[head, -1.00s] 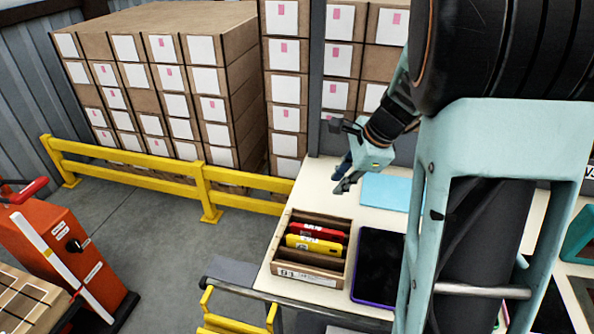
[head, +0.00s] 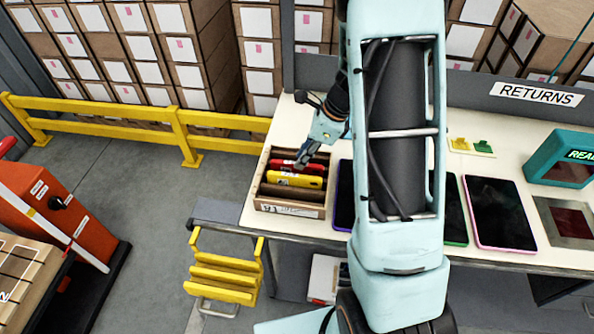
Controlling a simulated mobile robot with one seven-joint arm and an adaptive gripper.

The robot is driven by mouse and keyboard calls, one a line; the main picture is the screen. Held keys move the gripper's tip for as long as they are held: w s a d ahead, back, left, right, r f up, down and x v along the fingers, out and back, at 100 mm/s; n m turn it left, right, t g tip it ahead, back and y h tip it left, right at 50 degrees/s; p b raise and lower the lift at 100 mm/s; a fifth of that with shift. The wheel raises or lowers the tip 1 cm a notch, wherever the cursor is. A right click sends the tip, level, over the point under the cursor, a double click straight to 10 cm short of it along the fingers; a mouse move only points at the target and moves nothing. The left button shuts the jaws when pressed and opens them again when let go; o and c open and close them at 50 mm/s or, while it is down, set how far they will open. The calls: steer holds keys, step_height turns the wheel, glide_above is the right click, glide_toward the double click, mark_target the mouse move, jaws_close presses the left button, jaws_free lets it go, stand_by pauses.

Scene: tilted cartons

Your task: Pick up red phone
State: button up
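The red phone (head: 282,164) stands in a slot of a tilted brown carton (head: 258,184) on the table, just behind a yellow phone (head: 296,180). My gripper (head: 302,165) points down at the carton from behind, its fingertips at the red phone's upper edge and hiding part of it. I cannot tell whether the fingers touch the phone, or whether they are open or shut.
A dark tablet (head: 344,195) lies close to the carton's right, partly behind my arm. More tablets (head: 499,213), a teal reader (head: 565,158) and a returns sign (head: 537,95) are farther right. A yellow step (head: 226,270) stands below the table's front edge.

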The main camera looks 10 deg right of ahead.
mark_target(297, 172)
steer(key=x, duration=0.3)
steer(key=shift+f, duration=0.15)
steer(key=shift+c, duration=0.3)
steer(key=shift+w, duration=0.1)
jaws_close()
